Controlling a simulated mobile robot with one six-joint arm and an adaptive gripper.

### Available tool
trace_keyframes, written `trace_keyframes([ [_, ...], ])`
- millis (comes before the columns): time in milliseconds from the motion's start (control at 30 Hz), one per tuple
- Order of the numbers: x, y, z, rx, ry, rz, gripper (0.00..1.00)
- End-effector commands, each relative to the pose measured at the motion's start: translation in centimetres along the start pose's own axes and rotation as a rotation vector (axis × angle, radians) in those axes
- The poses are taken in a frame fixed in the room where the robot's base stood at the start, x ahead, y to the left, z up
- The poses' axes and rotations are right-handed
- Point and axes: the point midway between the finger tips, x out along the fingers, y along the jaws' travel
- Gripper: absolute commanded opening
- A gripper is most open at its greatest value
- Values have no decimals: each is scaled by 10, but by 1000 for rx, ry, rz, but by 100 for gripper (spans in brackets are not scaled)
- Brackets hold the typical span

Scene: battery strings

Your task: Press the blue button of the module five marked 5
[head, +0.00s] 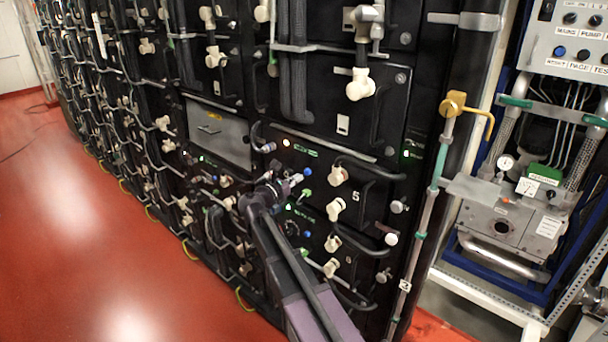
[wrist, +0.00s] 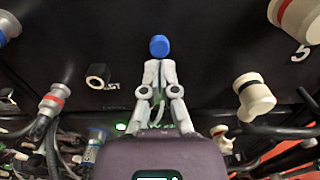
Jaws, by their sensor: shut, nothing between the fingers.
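The module marked 5 is a black panel (head: 369,199) with a white 5 (head: 356,197); the 5 also shows at the upper right of the wrist view (wrist: 300,53). A round blue button (wrist: 159,46) sits on the black panel in the upper middle of the wrist view. In the head view a blue button (head: 307,171) shows left of the 5. My gripper (wrist: 160,68) is shut and empty, with its fingertips directly at the lower edge of the button in the picture. I cannot tell whether they touch it. In the head view my gripper (head: 298,180) is small against the panel.
Beige connectors (wrist: 254,97) and a grey connector with a red ring (wrist: 56,98) stand out beside the gripper, with cables below. Another blue button (head: 308,234) shows lower on the rack. A grey pipe (head: 425,230) stands to the right; red floor (head: 80,210) is open at left.

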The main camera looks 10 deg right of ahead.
Motion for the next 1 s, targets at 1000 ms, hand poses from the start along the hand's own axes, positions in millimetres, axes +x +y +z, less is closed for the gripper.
trace_keyframes([
  [1000, -47, 0, 0, 0, 0, -1, 0],
])
